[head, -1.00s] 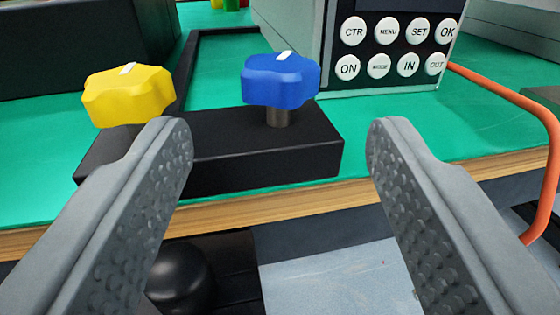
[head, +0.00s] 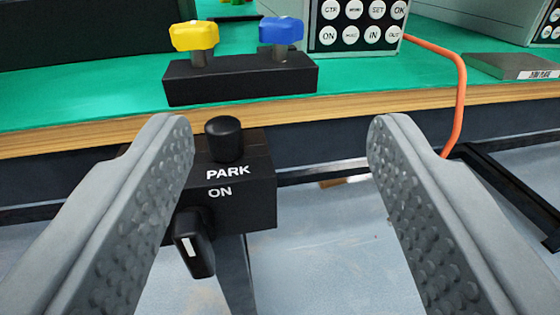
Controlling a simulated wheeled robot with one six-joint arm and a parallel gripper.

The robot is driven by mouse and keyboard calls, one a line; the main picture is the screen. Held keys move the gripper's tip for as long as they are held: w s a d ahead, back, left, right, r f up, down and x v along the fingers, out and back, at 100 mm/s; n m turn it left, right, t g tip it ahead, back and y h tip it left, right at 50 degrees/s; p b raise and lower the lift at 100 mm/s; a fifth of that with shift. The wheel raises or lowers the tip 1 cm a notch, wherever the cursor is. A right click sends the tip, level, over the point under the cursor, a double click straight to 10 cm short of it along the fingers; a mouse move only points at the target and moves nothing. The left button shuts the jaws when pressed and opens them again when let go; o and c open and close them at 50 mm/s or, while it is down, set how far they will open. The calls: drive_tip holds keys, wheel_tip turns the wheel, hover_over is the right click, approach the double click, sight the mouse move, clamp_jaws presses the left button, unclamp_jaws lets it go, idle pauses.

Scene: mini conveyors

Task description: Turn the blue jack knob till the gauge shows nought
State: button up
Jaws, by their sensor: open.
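The blue jack knob (head: 281,32) stands on a short metal stem at the right end of a black block (head: 240,79) on the green bench top. A yellow knob (head: 194,37) stands on the same block to its left. My gripper (head: 278,135) is open and empty. Its two grey studded fingers are wide apart, nearer to me and lower in the picture than the blue knob, touching neither knob. A grey box (head: 357,35) with round labelled buttons stands behind the blue knob. Its display is cut off at the top, and no gauge reading shows.
A black box (head: 240,180) marked PARK and ON, with a round black knob (head: 224,139) and a black lever (head: 194,243), sits below the bench's wooden edge (head: 300,109), between my fingers. An orange cable (head: 461,90) hangs at right. A grey plate (head: 513,66) lies right.

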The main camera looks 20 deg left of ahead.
drive_tip(key=shift+w, duration=0.1)
drive_tip(key=n+g+y, duration=0.7)
drive_tip(key=y, duration=0.1)
approach(294, 27)
drive_tip(key=x, duration=1.2)
